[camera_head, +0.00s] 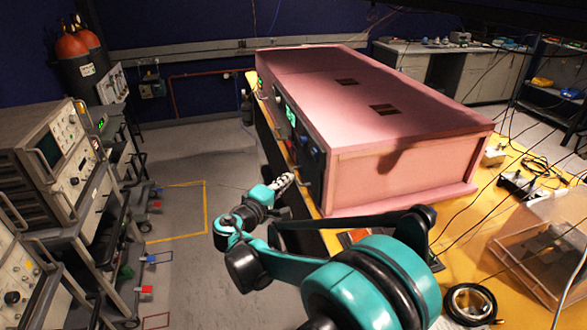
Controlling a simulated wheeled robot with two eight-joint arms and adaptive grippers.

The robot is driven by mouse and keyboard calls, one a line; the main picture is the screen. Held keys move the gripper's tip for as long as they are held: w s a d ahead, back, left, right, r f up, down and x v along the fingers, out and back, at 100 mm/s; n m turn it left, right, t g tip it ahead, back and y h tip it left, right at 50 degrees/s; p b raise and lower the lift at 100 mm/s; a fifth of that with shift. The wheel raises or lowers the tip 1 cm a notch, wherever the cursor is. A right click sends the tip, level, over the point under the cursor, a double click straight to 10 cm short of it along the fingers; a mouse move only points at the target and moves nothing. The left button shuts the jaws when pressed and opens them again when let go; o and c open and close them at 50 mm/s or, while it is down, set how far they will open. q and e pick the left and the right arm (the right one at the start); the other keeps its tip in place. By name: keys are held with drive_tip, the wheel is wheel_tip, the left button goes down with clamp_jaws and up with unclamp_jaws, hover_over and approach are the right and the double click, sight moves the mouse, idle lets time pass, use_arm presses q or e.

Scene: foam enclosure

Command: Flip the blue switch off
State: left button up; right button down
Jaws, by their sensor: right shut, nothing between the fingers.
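A long pink foam enclosure (395,170) stands on a yellow-topped table. Its narrow left side carries a dark control panel (309,152) with small green displays (291,116). This side is seen at a steep angle, and I cannot make out the blue switch on it. My right gripper (286,181) is shut and empty. It is just left of the panel's lower near part, over the table's left edge. I cannot tell whether it touches the panel. My teal and black right arm hides part of the table front. My left gripper is not in view.
Racks of instruments (62,150) line the left, with grey floor (210,170) between them and the table. A clear plastic box (545,250), a roll of tape (470,303) and loose cables lie on the table at right. Gas cylinders (80,60) stand at the back left.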

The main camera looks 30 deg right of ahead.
drive_tip(key=v, duration=0.3)
drive_tip(key=shift+a+f, duration=0.3)
drive_tip(key=shift+a, duration=0.1)
